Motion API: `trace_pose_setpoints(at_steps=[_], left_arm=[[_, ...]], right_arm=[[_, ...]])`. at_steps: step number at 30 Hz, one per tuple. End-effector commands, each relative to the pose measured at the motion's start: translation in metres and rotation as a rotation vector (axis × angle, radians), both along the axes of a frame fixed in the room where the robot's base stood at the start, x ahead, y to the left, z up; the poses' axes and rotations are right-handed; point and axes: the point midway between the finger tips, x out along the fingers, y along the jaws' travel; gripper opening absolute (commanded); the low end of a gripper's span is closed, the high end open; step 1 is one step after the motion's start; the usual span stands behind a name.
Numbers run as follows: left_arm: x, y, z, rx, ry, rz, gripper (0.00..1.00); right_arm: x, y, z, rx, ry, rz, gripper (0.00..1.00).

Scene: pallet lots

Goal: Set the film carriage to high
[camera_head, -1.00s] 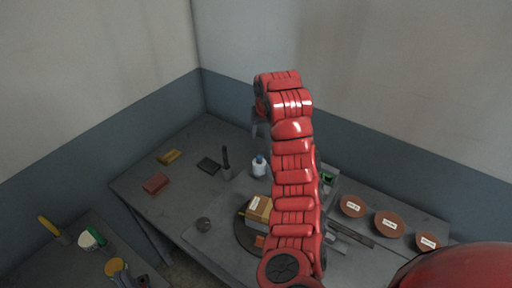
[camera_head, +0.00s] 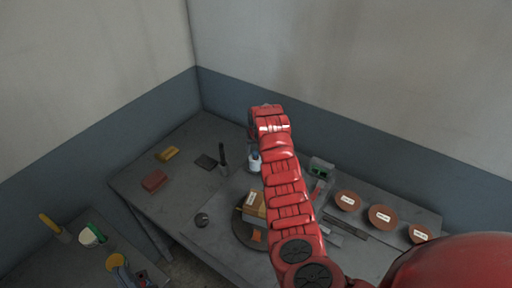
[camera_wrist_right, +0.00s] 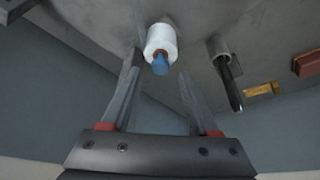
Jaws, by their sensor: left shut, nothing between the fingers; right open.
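No part is clearly recognisable as the film carriage. A boxy grey unit with a green patch (camera_head: 321,168) stands behind my right arm, with a small red piece (camera_head: 318,187) below it. A brown carton (camera_head: 253,203) sits on a dark round turntable (camera_head: 243,232), partly hidden by that arm. My right gripper (camera_head: 251,146) is at the far end of the arm, open and empty. A white cylinder with a blue end (camera_head: 255,164) is near it; in the right wrist view the cylinder (camera_wrist_right: 161,40) shows beyond the fingertips. My left gripper is out of view.
Several brown labelled discs (camera_head: 383,217) lie along the right back. A pen holder (camera_head: 223,169), a dark block (camera_head: 206,162), a yellow block (camera_head: 167,153) and a red block (camera_head: 154,181) stand left. Bare tabletop lies between them. A second table (camera_head: 60,265) is at lower left.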

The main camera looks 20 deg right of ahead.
Motion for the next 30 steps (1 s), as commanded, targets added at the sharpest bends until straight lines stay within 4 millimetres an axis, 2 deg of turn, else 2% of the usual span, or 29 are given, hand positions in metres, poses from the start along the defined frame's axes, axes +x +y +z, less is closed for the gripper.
trace_pose_setpoints(at_steps=[9, 20, 30], left_arm=[[0.000, 0.000, 0.008, 0.000, 0.000, 0.000, 0.00], [0.000, 0.000, 0.008, 0.000, 0.000, 0.000, 0.00], [0.000, 0.000, 0.008, 0.000, 0.000, 0.000, 0.00]], right_arm=[[0.008, -0.001, -0.020, 0.000, 0.002, 0.000, 0.61], [0.009, -0.001, -0.022, -0.001, -0.001, 0.001, 0.59], [0.009, -0.001, -0.022, -0.001, -0.001, 0.001, 0.00]])
